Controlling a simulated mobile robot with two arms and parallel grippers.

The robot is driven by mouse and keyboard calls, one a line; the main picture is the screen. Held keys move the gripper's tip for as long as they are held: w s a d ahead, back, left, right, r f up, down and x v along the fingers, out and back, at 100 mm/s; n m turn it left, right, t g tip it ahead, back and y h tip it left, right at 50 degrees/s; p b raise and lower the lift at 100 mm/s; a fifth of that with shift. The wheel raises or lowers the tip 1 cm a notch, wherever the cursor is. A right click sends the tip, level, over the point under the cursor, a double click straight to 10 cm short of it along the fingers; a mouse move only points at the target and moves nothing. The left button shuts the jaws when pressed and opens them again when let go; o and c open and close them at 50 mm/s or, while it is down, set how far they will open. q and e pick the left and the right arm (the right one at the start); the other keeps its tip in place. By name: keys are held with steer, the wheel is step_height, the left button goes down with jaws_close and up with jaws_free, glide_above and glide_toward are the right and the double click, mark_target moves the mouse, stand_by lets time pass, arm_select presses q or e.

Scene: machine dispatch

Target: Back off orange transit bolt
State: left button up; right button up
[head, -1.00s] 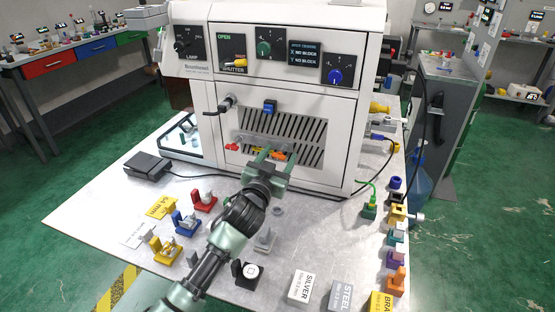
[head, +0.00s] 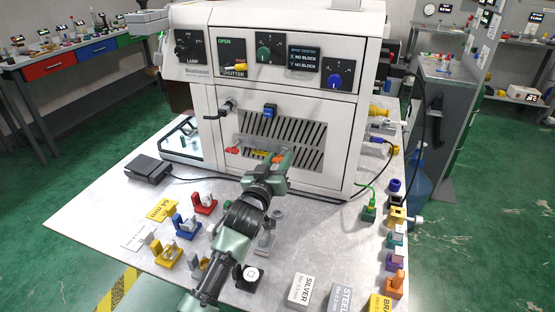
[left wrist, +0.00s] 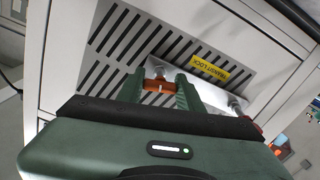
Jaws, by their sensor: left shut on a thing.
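The orange transit bolt (head: 278,158) sits on a metal plate on the white machine's slotted front panel. In the left wrist view the orange bolt (left wrist: 158,86) lies between the two green fingers. My left gripper (head: 277,161) is shut on it, and the fingers partly hide it. The left gripper (left wrist: 159,93) points at the panel in the wrist view. A yellow TRANSIT LOCK label (left wrist: 209,68) is beside the bolt. A red-handled part (head: 232,149) sits on the same plate to the left. My right gripper is not in view.
The white machine (head: 205,145) stands on a light table. Colored holders (head: 204,203) and a black block (head: 247,276) stand in front. A black pedal (head: 148,167) is at left.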

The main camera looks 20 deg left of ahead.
arm_select(q)
steer(key=n+p, duration=0.1)
steer(key=n, duration=0.1)
steer(key=shift+r+n, duration=0.15)
steer(key=shift+n, duration=0.15)
steer(key=shift+n+p, duration=0.4)
steer(key=shift+n, duration=0.8)
steer(key=n+p, duration=0.1)
steer(key=n, duration=0.1)
steer(key=shift+n+p, duration=0.3)
steer(key=shift+n, duration=1.2)
